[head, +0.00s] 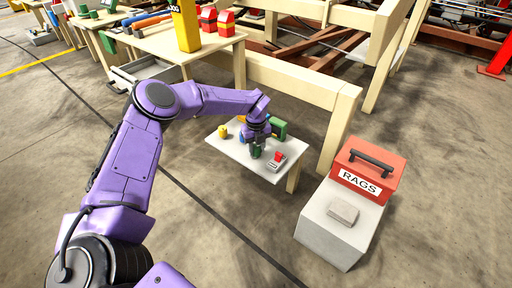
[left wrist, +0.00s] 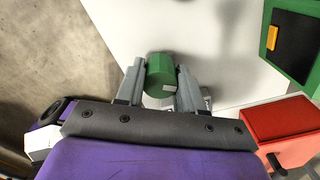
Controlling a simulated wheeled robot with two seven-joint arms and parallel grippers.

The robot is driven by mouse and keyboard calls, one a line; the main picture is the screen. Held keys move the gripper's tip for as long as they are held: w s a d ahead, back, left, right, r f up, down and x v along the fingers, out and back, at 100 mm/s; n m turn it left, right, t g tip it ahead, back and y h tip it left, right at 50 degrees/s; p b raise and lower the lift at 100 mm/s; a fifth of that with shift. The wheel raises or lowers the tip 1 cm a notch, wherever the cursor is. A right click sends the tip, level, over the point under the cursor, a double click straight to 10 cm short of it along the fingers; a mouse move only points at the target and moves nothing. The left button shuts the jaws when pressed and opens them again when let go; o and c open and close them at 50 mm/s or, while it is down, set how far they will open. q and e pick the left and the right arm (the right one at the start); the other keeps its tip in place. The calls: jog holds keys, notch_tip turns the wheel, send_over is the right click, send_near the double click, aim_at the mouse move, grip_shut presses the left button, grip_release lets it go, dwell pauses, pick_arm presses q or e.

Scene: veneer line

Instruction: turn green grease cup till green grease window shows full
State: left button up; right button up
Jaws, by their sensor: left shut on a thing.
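The green grease cup (left wrist: 159,72) stands between the two grey fingers of my left gripper (left wrist: 161,88), which is shut on its sides. In the head view the cup (head: 256,152) shows just below my left gripper (head: 257,143), over the small white table. A green housing with a dark window (left wrist: 294,45) is at the top right of the wrist view, with an orange-yellow marker (left wrist: 272,37) near one edge. In the head view this green housing (head: 280,128) stands behind the gripper, its window not readable. My right gripper is not in view.
On the white table (head: 232,153) are a yellow cup (head: 222,132), a blue part mostly behind my gripper, and a red-topped grey device (head: 276,160). A red box (left wrist: 280,128) is close at right in the wrist view. A RAGS bin (head: 350,205) stands right of the table.

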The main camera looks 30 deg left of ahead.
aim_at(256, 147)
pick_arm(q)
jog(key=o, duration=1)
jog(key=shift+o, duration=0.2)
notch_tip(256, 147, up, 11)
jog(key=p, duration=0.4)
jog(key=shift+f, duration=0.2)
jog(key=shift+f, duration=0.1)
